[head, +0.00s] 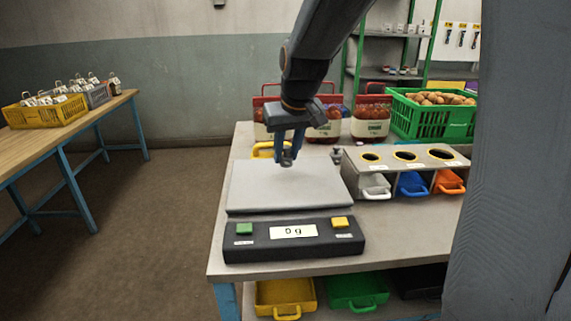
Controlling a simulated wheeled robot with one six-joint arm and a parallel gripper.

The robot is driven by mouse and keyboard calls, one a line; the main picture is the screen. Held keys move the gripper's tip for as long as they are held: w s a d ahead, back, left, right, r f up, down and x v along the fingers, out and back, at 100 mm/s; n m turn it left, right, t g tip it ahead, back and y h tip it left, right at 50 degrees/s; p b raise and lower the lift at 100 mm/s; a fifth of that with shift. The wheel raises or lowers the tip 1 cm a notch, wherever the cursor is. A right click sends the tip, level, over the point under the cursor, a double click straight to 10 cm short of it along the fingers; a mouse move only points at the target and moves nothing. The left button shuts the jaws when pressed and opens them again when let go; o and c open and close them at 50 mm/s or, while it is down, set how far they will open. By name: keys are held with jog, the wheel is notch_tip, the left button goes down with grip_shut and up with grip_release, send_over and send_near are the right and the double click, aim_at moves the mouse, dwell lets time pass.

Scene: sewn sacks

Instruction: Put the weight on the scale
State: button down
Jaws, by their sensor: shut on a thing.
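The scale has a flat grey plate (262,186) and a black front panel (335,243) with a green button, a yellow button and a display that reads 0 g. My gripper (287,152) points down over the back part of the plate. It is shut on a small grey weight (287,160), mostly hidden between the fingers. The weight appears just above the plate; I cannot tell whether it touches.
Right of the scale stands a grey stand (425,154) with round holes and coloured scoops below. Small metal pieces (337,156) sit beside it. Behind are filled sacks (370,127) and a green crate (405,118) of potatoes. Yellow and green trays (286,293) lie below the tabletop.

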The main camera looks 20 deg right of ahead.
aim_at(287, 158)
jog(key=shift+f, duration=1.8)
jog(key=shift+f, duration=0.15)
jog(key=c, duration=1.4)
grip_release()
jog(key=shift+c, duration=0.2)
jog(key=shift+s+r, duration=0.15)
jog(key=shift+r, duration=0.4)
jog(key=v, duration=1.1)
jog(key=shift+b, duration=0.3)
